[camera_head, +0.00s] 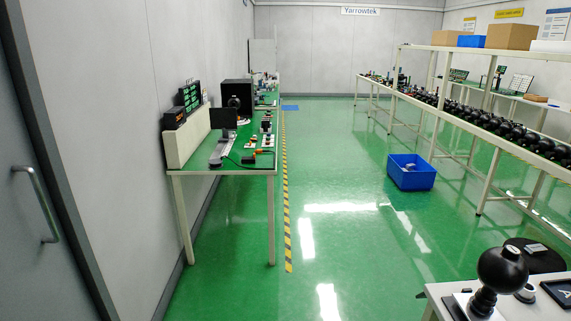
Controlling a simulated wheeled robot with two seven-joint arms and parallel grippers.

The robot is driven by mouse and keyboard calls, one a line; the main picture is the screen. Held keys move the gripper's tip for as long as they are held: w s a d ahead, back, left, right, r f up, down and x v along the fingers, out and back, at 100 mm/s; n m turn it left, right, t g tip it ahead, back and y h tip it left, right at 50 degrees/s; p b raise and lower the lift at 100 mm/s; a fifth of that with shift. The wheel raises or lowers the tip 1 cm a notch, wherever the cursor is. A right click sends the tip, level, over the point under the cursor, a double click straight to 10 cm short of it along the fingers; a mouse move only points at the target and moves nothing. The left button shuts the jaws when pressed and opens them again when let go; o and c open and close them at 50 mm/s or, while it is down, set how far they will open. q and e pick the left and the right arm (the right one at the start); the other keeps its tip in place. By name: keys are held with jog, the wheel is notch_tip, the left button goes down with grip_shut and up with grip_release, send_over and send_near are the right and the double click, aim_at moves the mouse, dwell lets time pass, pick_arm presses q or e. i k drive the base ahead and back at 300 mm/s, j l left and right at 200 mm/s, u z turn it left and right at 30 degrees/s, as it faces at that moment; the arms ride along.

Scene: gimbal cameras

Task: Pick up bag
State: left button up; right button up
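I cannot make out a bag anywhere in the head view. A blue bin (413,181) stands on the green floor right of centre; small pale items show inside it, but I cannot tell what they are. Neither my left nor my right gripper is in view.
A workbench (225,172) with electronics stands along the left wall. A long rack (483,192) of black round items fills the right. A pale table (437,292) with a black ball-topped device (502,270) is at bottom right. The middle floor is clear.

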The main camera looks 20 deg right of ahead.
aim_at(537, 249)
jog(key=i+l+z, duration=0.1)
jog(key=i+z, duration=0.3)
jog(key=i+j+z, duration=0.1)
jog(key=i+z, duration=0.35)
jog(key=i+j+z, duration=0.2)
jog(key=i+z, duration=0.2)
jog(key=i+j+z, duration=0.4)
jog(key=i+l, duration=0.05)
